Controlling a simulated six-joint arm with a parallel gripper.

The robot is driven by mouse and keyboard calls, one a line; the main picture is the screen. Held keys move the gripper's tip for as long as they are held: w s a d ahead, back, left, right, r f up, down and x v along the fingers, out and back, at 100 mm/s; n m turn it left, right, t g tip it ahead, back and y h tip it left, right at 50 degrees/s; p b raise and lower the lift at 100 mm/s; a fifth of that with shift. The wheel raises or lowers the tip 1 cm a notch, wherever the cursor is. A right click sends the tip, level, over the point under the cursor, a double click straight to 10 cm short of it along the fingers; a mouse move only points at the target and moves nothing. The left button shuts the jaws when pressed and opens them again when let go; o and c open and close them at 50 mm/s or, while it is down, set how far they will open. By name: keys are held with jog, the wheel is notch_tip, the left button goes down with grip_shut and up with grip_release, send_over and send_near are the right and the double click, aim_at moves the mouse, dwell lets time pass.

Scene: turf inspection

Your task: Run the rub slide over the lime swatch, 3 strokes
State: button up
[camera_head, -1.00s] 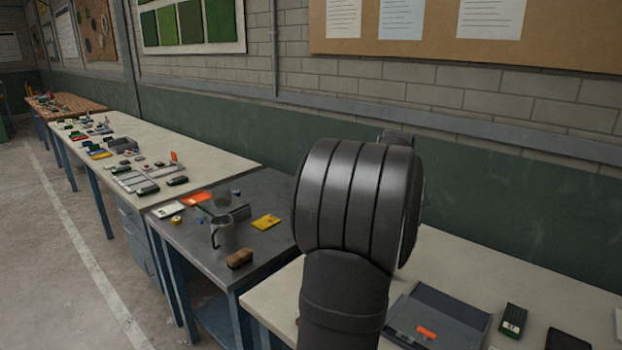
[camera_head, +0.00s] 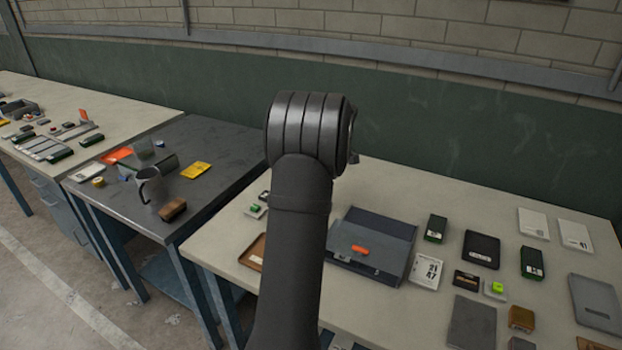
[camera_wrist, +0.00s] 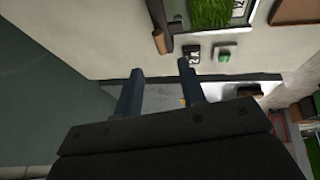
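My gripper (camera_wrist: 160,68) shows in the wrist view with its two fingers apart and nothing between them. It is above the edge of the pale table; the arm hides it in the head view. A bright green turf patch (camera_wrist: 208,13) lies in a dark-edged holder at the top of the wrist view, cut off by the frame. A small lime block (camera_head: 496,287) sits on a white base in the head view. I cannot tell which green piece is the lime swatch. An orange piece (camera_head: 360,249) is on a grey open case; I cannot identify the rub slide.
The pale table (camera_head: 395,180) holds several cards, dark boxes and pads, mostly to the right. A small green block (camera_wrist: 224,52) lies beside a numbered tag (camera_wrist: 192,53). The dark table (camera_head: 215,150) to the left carries a mug (camera_head: 150,187) and a brown brush (camera_head: 174,210).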

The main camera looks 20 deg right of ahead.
jog(key=x, duration=0.8)
jog(key=shift+w, duration=0.1)
jog(key=shift+c, duration=0.3)
grip_shut()
